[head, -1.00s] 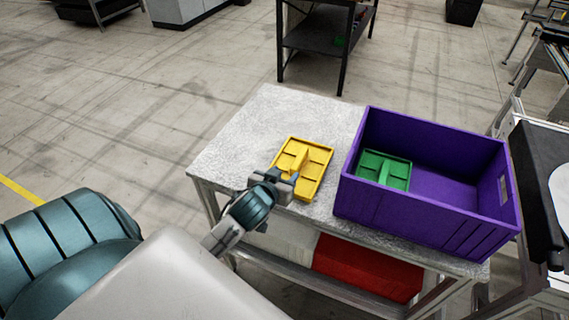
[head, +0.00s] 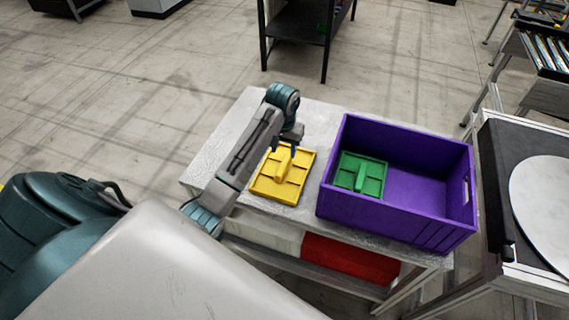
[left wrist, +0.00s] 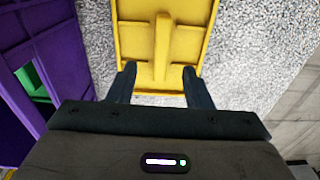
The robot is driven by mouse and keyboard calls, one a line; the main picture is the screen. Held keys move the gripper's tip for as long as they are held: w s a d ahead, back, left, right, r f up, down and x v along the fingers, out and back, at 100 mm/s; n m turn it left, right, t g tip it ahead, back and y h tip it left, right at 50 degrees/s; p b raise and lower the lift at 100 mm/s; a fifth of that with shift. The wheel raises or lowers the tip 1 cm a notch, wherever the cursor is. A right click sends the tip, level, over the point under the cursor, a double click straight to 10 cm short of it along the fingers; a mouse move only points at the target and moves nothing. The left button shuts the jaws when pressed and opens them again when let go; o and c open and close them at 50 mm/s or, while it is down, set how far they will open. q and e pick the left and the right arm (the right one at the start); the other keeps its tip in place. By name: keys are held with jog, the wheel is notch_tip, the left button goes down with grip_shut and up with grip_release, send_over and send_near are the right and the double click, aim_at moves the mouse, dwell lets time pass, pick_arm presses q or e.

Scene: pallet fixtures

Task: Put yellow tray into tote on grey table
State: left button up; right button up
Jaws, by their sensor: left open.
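The yellow tray (head: 284,174) lies flat on the grey table (head: 215,165), left of the purple tote (head: 360,213). It has a raised middle rib and also shows in the left wrist view (left wrist: 190,45). My left gripper (head: 287,149) is above the tray, pointing down. In the left wrist view its two fingers (left wrist: 158,84) are apart, on either side of the near end of the rib, with nothing held. I cannot tell whether they touch the tray. A green tray (head: 372,176) sits inside the tote at its left. My right gripper is not in view.
The right part of the tote floor (head: 415,195) is clear. A red box (head: 350,260) is below the tabletop. A black-topped stand with a white disc (head: 545,205) is to the right. A dark shelf (head: 305,20) stands behind.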

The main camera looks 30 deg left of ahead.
pick_arm(q)
jog(key=w+r, duration=0.1)
jog(key=r, duration=0.1)
jog(key=b, duration=0.4)
send_over(284, 164)
jog(key=shift+g, duration=0.3)
notch_tip(284, 164, down, 5)
jog(key=shift+d+f, duration=0.1)
jog(key=shift+d, duration=0.05)
jog(key=shift+f, duration=0.25)
jog(key=shift+f+p, duration=0.25)
jog(key=shift+p, duration=0.3)
jog(key=f, duration=0.1)
jog(key=f+p, duration=0.1)
jog(key=f, duration=0.1)
jog(key=shift+a+f, duration=0.2)
jog(key=shift+f, duration=0.55)
grip_shut()
